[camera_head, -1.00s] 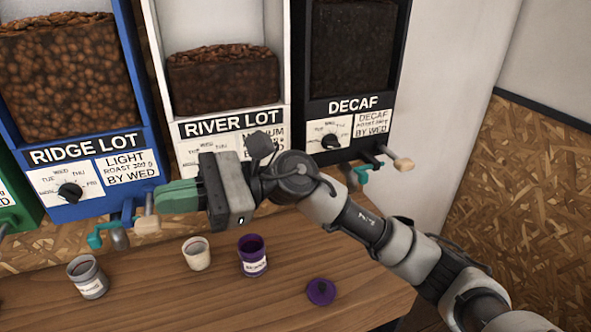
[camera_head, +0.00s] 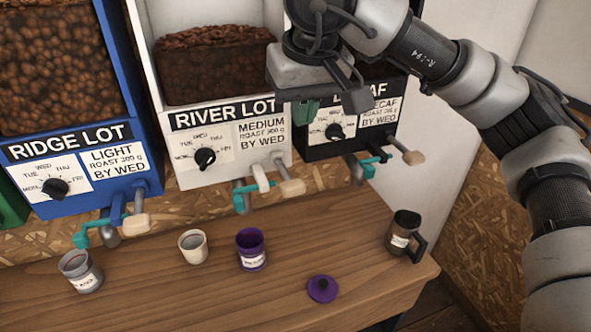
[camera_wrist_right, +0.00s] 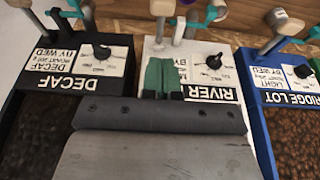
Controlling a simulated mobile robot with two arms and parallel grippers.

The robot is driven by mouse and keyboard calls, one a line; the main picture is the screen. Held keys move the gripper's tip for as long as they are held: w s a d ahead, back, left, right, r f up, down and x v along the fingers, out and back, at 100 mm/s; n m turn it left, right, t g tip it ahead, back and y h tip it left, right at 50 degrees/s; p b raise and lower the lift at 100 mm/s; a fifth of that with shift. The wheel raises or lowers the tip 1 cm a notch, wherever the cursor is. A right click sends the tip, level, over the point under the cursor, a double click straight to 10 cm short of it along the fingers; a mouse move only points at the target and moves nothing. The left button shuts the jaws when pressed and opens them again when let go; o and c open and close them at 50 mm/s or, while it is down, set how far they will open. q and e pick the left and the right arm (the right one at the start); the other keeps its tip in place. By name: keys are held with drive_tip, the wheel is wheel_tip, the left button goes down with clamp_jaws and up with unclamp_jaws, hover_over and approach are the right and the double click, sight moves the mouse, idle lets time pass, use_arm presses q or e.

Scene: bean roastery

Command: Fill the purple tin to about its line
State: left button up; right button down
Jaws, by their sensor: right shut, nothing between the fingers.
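The purple tin (camera_head: 251,252) stands open and upright on the wooden table with a white label. Its inside looks dark, and I cannot tell its contents or see a fill line. It stands below the River Lot dispenser (camera_head: 232,112), whose spout and handles (camera_head: 262,188) are above and behind it. My right gripper (camera_head: 304,112) is raised in front of the dispensers, between the River Lot and Decaf labels, well above the tin. Its green fingers (camera_wrist_right: 162,76) are together and empty. My left gripper is out of view.
The blue Ridge Lot dispenser (camera_head: 75,140) is left, the black Decaf dispenser (camera_head: 320,145) right, partly behind my right arm. A grey tin (camera_head: 82,273), a cream cup (camera_head: 194,247) and a dark-handled mug (camera_head: 403,236) stand on the table (camera_head: 200,300). The front middle is clear.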

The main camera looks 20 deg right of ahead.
sight(294, 183)
drive_tip(key=p+x, duration=0.1)
drive_tip(key=x, duration=0.3)
drive_tip(key=p+x, duration=0.2)
drive_tip(key=x, duration=0.2)
drive_tip(key=p+x, duration=0.2)
drive_tip(key=x, duration=0.2)
drive_tip(key=shift+s+a+f, duration=0.1)
drive_tip(key=shift+s+f, duration=0.2)
drive_tip(key=shift+s, duration=0.05)
drive_tip(key=shift+f, duration=0.8)
drive_tip(key=f+t+b, duration=0.2)
drive_tip(key=b, duration=0.5)
drive_tip(key=f+t+b, duration=0.2)
drive_tip(key=b, duration=0.5)
drive_tip(key=s+f+t+b, duration=0.1)
drive_tip(key=b, duration=0.7)
drive_tip(key=shift+f+t, duration=0.4)
drive_tip(key=shift+w+t+b, duration=0.1)
drive_tip(key=shift+t+b, duration=0.2)
drive_tip(key=shift+b, duration=0.65)
idle(2.1)
